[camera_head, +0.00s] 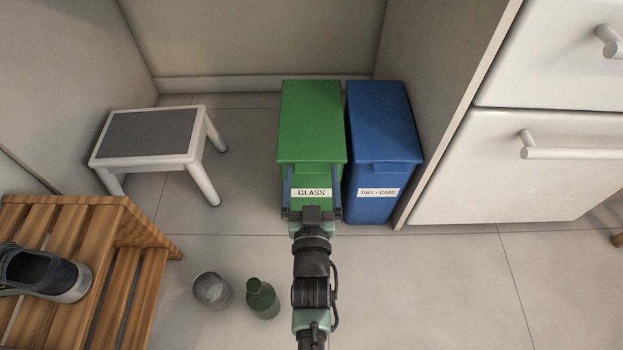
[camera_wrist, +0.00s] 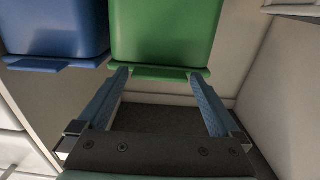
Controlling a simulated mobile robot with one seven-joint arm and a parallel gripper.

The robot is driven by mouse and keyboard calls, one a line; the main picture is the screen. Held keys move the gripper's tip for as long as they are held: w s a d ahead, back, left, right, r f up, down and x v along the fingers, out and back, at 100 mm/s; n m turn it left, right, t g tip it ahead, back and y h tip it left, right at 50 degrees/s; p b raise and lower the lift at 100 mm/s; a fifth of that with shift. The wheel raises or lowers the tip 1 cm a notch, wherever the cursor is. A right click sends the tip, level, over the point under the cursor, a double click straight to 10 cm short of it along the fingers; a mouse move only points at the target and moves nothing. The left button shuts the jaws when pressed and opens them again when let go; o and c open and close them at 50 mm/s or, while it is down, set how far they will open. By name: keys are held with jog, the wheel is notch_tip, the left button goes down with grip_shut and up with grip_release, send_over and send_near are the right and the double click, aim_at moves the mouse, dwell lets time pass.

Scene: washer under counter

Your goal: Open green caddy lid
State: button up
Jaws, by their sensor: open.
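The green caddy (camera_head: 302,177) stands on the floor at the centre of the head view, with a white "GLASS" label (camera_head: 311,193) on its front. Its green lid (camera_head: 312,120) lies flat and closed, with a lip at the front edge. My gripper (camera_head: 313,175) is in front of the caddy, open and empty, with one finger near each side of the front. In the wrist view the fingertips of my gripper (camera_wrist: 160,74) are spread beside the lip (camera_wrist: 158,72) of the green caddy. I cannot tell whether they touch it.
A blue caddy (camera_head: 384,125) stands close on the right, then a white drawer cabinet (camera_head: 520,180). A grey-topped stool (camera_head: 150,132) is at left. A wooden bench (camera_head: 90,235) holds a shoe (camera_head: 45,275). A glass jar (camera_head: 212,290) and green bottle (camera_head: 262,298) stand near my arm.

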grip_shut()
dwell(0.4)
jog(key=shift+r, duration=0.1)
